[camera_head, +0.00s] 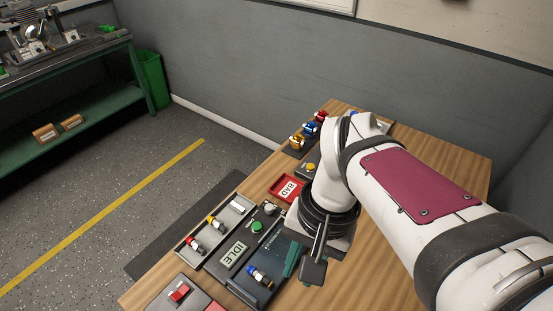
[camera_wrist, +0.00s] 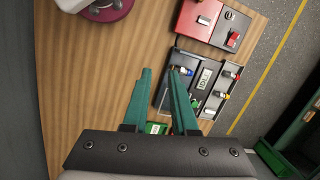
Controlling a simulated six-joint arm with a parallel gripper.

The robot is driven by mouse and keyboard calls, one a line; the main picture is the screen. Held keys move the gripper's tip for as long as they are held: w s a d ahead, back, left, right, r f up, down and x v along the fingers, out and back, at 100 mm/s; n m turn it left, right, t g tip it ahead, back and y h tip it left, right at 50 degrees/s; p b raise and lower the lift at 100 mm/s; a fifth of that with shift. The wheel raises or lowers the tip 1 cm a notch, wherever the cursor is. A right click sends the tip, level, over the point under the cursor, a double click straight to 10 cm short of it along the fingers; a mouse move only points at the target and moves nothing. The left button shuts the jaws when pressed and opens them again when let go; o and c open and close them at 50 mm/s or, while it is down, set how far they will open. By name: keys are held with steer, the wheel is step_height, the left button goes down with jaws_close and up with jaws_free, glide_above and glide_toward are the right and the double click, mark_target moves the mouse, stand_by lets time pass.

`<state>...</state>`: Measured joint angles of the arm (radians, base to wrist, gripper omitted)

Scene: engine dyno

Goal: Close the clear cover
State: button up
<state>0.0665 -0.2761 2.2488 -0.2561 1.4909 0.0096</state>
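A dark test station with an IDLE screen (camera_head: 234,255) and a green button (camera_head: 257,226) sits on the wooden table; its screen (camera_wrist: 204,78) also shows in the wrist view. A blue and white part (camera_head: 260,276) lies in its bay, and shows in the wrist view too (camera_wrist: 184,71). A faint bluish tint lies over the bay, but I cannot make out the clear cover's edges or its angle. My gripper (camera_wrist: 160,72) has two green fingers standing apart with nothing between their tips. In the head view its finger (camera_head: 292,262) is at the station's right side; my wrist hides part of that side.
A grey tray (camera_head: 189,256) left of the station holds several coloured parts. A red BAD bin (camera_head: 288,187) is behind it. A red switch box (camera_head: 180,292) stands at the front left. More coloured parts (camera_head: 310,130) stand at the back. The table right of my arm is clear.

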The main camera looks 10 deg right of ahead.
steer(key=w+d, duration=0.1)
steer(key=w, duration=0.3)
steer(key=w+d+m, duration=0.1)
steer(key=w+d, duration=0.1)
steer(key=w, duration=0.3)
steer(key=w+d+m+g, duration=0.1)
steer(key=w, duration=0.4)
steer(key=shift+w+d+f+y, duration=0.1)
steer(key=shift+w+d+y, duration=0.15)
steer(key=shift+d+y, duration=0.05)
jaws_close()
steer(key=w+d+f+m, duration=0.2)
steer(key=w+d+f, duration=0.4)
steer(key=w+f, duration=0.3)
steer(key=shift+g+y, duration=0.3)
steer(key=shift+y, duration=0.1)
steer(key=s+a+f, duration=0.1)
steer(key=f, duration=0.1)
steer(key=a+f, duration=0.2)
steer(key=f, duration=0.1)
steer(key=s+a+f, duration=0.1)
steer(key=a+f, duration=0.1)
steer(key=shift+s+a+f, duration=0.1)
steer(key=shift+s+f, duration=0.2)
steer(key=shift+f, duration=0.1)
steer(key=shift+s+a, duration=0.25)
steer(key=shift+a, duration=0.05)
steer(key=s+a, duration=0.8)
steer(key=shift+s+a, duration=0.1)
